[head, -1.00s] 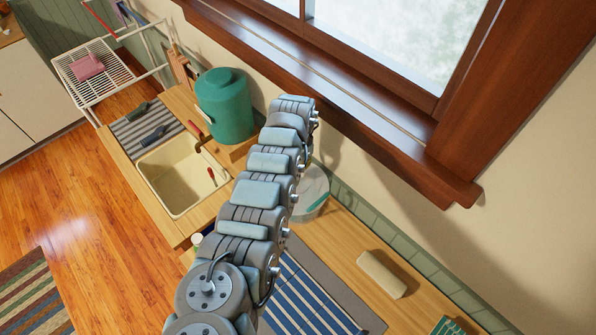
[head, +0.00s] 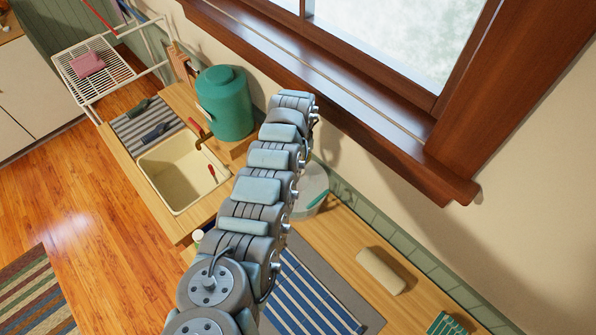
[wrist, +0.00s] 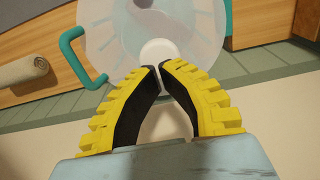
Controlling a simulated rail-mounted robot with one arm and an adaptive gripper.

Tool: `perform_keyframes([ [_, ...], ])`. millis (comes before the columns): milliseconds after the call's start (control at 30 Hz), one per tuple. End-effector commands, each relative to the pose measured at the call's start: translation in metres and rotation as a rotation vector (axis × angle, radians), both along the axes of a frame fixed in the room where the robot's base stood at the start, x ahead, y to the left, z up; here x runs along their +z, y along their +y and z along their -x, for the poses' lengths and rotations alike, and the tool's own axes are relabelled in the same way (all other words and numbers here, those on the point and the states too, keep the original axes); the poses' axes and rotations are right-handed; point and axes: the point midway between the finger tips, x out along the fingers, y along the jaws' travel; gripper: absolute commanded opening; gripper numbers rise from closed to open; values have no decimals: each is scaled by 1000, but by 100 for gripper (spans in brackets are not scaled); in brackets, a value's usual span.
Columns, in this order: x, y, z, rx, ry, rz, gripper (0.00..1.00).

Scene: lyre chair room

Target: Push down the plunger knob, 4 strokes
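A white round plunger knob (wrist: 160,50) shows in the wrist view, in the middle of a clear, round container (wrist: 122,22) with a teal handle (wrist: 74,52). My gripper (wrist: 160,68) has yellow ribbed fingers with black inner pads. Its tips are drawn together, with only a thin gap between them, and overlap the knob's near edge in the picture. I cannot tell whether they touch it. Nothing is held between the fingers. In the head view the container (head: 314,190) stands on the wooden counter against the wall, partly behind my arm. The knob and gripper are hidden there.
A teal canister (head: 223,103) stands behind the cream sink (head: 180,183). The window sill (head: 400,165) juts out above the container.

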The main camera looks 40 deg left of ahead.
Motion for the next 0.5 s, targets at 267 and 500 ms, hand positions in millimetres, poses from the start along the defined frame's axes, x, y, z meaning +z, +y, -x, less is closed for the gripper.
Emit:
perform_keyframes([
  [267, -13, 0, 0, -1, 1, 0, 0],
  [500, -22, -1, 0, -2, 0, 0, 0],
])
